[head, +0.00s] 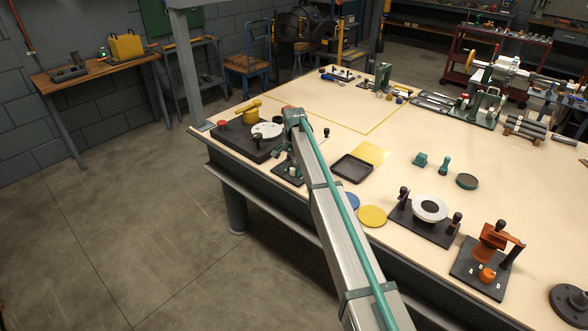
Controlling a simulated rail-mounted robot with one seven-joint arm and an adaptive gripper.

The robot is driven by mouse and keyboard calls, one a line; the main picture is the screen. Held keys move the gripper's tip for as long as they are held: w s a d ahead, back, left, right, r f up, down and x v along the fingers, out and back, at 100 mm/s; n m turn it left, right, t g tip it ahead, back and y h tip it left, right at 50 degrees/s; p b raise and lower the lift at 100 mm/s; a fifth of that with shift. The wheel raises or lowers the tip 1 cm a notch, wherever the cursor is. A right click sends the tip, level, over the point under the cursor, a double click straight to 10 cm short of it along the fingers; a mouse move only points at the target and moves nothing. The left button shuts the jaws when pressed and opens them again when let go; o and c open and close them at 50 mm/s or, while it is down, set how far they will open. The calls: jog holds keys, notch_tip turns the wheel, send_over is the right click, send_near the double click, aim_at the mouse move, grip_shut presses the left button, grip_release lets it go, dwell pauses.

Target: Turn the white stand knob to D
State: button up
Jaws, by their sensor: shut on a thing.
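My arm reaches from the bottom of the head view to a small dark stand (285,178) near the table's front left edge. My gripper (291,164) is low over this stand, mostly hidden by my own arm. It is shut on the white stand knob (293,172), of which only a small pale part shows. The knob's pointer and the letter marks, including D, are hidden or too small to read, so I cannot tell its setting.
Left of the stand is a black base (240,141) with a white disc, a yellow part and a red button. A black tray (352,168) lies to the right. Nearer are a yellow disc (372,216), a white ring fixture (430,208) and an orange fixture (487,255).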

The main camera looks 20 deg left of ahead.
aim_at(294, 168)
jog(key=m, duration=0.4)
jog(key=shift+m, duration=2.2)
jog(key=o, duration=1.1)
jog(key=shift+o, duration=0.2)
notch_tip(294, 168, up, 12)
